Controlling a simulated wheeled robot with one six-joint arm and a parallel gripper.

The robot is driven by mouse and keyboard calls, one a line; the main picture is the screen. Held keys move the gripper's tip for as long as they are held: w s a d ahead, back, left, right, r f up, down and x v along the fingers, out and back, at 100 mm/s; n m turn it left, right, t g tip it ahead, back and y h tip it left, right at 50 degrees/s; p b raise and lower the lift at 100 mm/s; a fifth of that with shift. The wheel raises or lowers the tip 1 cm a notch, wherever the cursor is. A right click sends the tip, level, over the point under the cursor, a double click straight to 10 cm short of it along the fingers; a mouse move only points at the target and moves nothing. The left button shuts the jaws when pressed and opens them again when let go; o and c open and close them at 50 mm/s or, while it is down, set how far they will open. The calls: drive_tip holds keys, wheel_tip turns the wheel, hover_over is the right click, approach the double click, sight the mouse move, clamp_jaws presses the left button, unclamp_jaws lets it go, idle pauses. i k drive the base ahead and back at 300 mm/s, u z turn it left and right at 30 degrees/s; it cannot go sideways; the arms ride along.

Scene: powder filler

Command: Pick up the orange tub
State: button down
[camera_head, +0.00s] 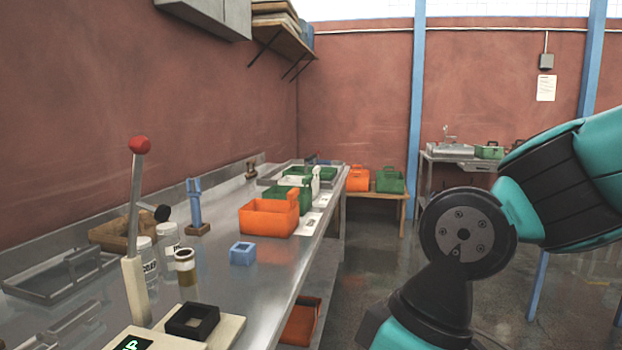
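An orange tub (268,219) stands upright on the metal workbench (225,290), near its right edge in the middle distance. A second orange tub (357,181) stands on a low wooden bench at the back wall. A third orange container (299,322) is partly visible below the workbench, largely hidden by its edge. My arm shows at the right, well apart from the workbench tub. My gripper is out of the picture.
A blue block-like holder (242,254) stands in front of the tub. Green tubs (287,195) stand behind it. Floor (365,262) right of the bench is open.

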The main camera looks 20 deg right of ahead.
sight(270, 219)
drive_tip(key=k, duration=0.4)
drive_tip(key=z, duration=0.75)
drive_tip(key=i, duration=1.65)
drive_tip(key=u, duration=1.1)
drive_tip(key=i, duration=0.45)
drive_tip(key=u, duration=0.4)
